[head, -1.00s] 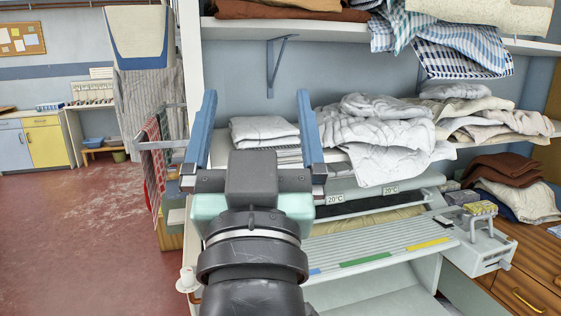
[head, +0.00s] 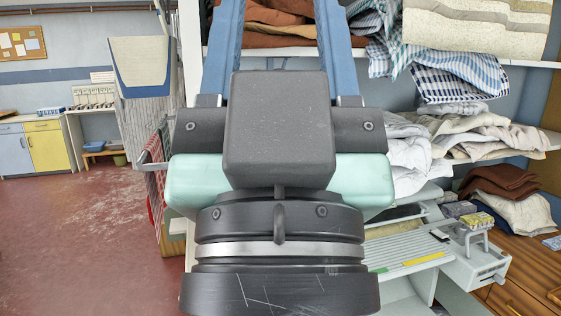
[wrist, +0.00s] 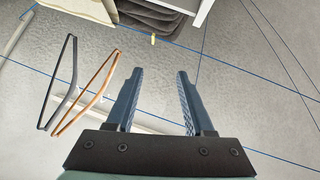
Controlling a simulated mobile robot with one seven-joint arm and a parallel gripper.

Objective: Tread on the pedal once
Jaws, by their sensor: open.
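No pedal shows in either view. The ironer (head: 410,258) stands right of centre in the head view, with a pale slatted board carrying green and yellow strips. My arm hides its left part, and its lower part runs out of the picture. My gripper (wrist: 160,76) has two blue fingers standing apart with nothing between them in the wrist view. In the head view it is large and close, in front of the ironer and shelves, with its fingers running up past the top edge.
Shelves hold checked cloths (head: 460,75) and pale linen (head: 470,135). A wooden cabinet (head: 525,270) with folded cloths stands at the right. Red floor (head: 80,235) is open at the left. The wrist view shows two hanger-like loops (wrist: 88,90) before a grey blue-lined surface.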

